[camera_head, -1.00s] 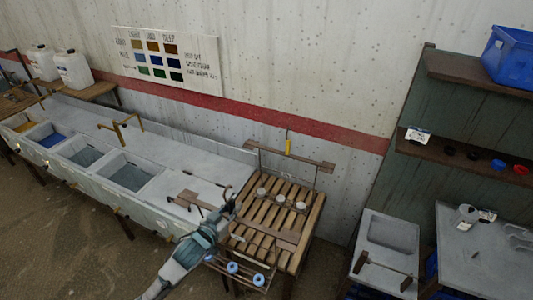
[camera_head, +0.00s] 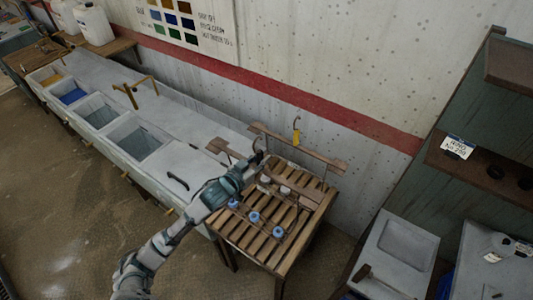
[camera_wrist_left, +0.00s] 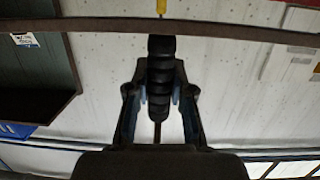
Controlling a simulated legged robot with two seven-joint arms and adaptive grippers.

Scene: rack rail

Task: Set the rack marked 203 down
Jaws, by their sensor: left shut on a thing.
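My left gripper (camera_head: 257,163) is shut on the dark ribbed grip of a rack, and the grip (camera_wrist_left: 160,78) fills the jaws in the left wrist view. The held rack has a brown wooden bar (camera_head: 291,184) and a row of blue round pieces (camera_head: 254,217) below it. It is over the slatted wooden stand (camera_head: 222,225); I cannot tell whether it touches the slats. No number on it is readable. Another rack, with a wooden bar (camera_head: 325,161) and a yellow tag (camera_head: 297,136), is behind it against the wall. My right gripper is not in view.
A long pale trough (camera_head: 150,170) with several basins runs to the left of the stand. A grey sink unit (camera_head: 398,246) and a shelf (camera_head: 500,172) with a white label (camera_head: 457,147) are on the right. Bare floor (camera_head: 80,210) lies in front.

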